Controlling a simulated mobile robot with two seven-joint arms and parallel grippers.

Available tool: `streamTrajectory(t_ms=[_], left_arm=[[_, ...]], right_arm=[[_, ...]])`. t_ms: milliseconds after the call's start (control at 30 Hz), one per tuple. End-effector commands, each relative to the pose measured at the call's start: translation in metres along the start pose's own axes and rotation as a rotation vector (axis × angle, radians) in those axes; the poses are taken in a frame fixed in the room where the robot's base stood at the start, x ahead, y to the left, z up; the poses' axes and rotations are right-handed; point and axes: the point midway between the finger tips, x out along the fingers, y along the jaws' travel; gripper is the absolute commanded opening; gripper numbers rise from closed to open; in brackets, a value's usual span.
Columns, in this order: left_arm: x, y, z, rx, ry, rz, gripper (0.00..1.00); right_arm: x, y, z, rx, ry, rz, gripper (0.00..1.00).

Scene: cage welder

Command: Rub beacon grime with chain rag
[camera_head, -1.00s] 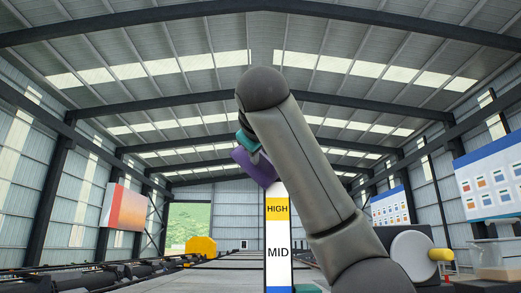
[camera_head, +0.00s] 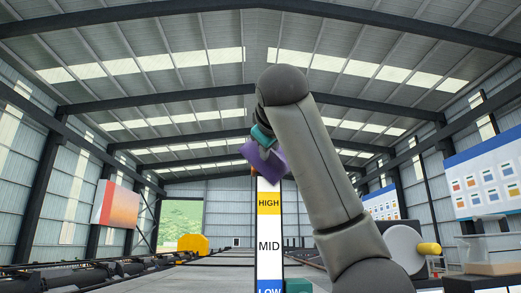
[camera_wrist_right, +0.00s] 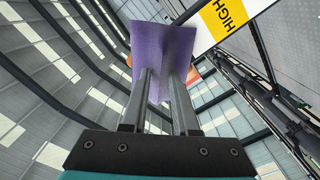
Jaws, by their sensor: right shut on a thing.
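My right gripper (camera_head: 266,150) has a teal body and grey fingers. It is shut on a purple rag (camera_head: 268,161), at the top of an upright post (camera_head: 269,245) marked HIGH, MID and LOW. In the right wrist view the rag (camera_wrist_right: 163,45) stands spread between the fingers (camera_wrist_right: 160,85), its upper right edge beside the HIGH end of the post (camera_wrist_right: 222,20). A small orange bit (camera_head: 254,171), perhaps the beacon, shows beside the rag at the post top. The rag hides most of it, and I see no grime. Whether the rag touches it is unclear. My left gripper is out of view.
A yellow machine (camera_head: 193,243) and dark conveyors (camera_head: 75,273) stand at the left. A white disc with a yellow knob (camera_head: 429,249) and a clear bin (camera_head: 484,243) are at the right. The air left of the post looks free.

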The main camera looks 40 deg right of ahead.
Motion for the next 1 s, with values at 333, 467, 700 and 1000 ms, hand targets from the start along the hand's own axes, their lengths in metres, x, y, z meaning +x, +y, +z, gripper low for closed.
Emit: streamTrajectory(t_ms=[333, 467, 700, 1000], left_arm=[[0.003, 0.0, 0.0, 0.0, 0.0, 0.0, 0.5], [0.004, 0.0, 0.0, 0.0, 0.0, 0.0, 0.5], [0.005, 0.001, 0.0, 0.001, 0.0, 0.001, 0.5], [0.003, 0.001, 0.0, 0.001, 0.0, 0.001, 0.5]], right_arm=[[0.001, 0.013, 0.013, 0.002, 0.001, 0.001, 0.0], [0.003, 0.022, 0.022, 0.002, 0.0, 0.001, 0.0], [0.003, 0.027, 0.027, 0.0, 0.001, -0.001, 0.0], [0.003, 0.016, 0.015, -0.002, 0.001, -0.003, 0.0]])
